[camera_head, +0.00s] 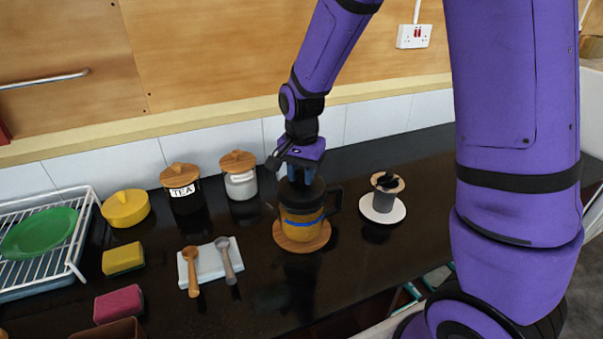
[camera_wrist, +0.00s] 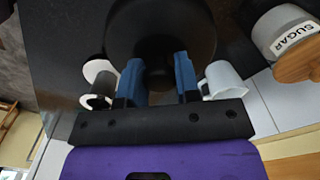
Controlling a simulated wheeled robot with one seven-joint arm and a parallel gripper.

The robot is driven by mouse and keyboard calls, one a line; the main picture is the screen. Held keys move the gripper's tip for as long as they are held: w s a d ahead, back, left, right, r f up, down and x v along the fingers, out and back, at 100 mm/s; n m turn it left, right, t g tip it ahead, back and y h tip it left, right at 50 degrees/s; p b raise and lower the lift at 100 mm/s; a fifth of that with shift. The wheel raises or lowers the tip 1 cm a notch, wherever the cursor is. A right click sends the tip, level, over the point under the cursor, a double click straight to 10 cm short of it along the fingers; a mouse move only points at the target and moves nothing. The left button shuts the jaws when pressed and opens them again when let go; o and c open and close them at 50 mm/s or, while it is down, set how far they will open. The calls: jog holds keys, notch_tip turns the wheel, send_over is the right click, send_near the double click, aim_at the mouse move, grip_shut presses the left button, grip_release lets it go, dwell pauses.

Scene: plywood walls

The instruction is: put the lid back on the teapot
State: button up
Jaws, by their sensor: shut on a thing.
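My gripper (camera_head: 299,180) is shut on the knob of a black lid (camera_head: 301,194), directly over the teapot. The teapot (camera_head: 303,228) is amber with a blue stripe and a dark handle at its right, and stands upright on a round wooden trivet (camera_head: 287,244). The lid is at the teapot's rim; I cannot tell whether it rests on it or hovers slightly above. In the wrist view the blue fingers of my gripper (camera_wrist: 157,82) are on either side of the knob, and the wide dark lid (camera_wrist: 160,30) hides the teapot.
A tea jar (camera_head: 184,195) and a sugar jar (camera_head: 241,185) stand behind left. A white jug (camera_wrist: 222,80) is close to my gripper in the wrist view.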

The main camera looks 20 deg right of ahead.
dwell(0.3)
jog(key=o, duration=1.5)
jog(key=shift+r, duration=3.5)
grip_shut()
jog(key=shift+f, duration=2.4)
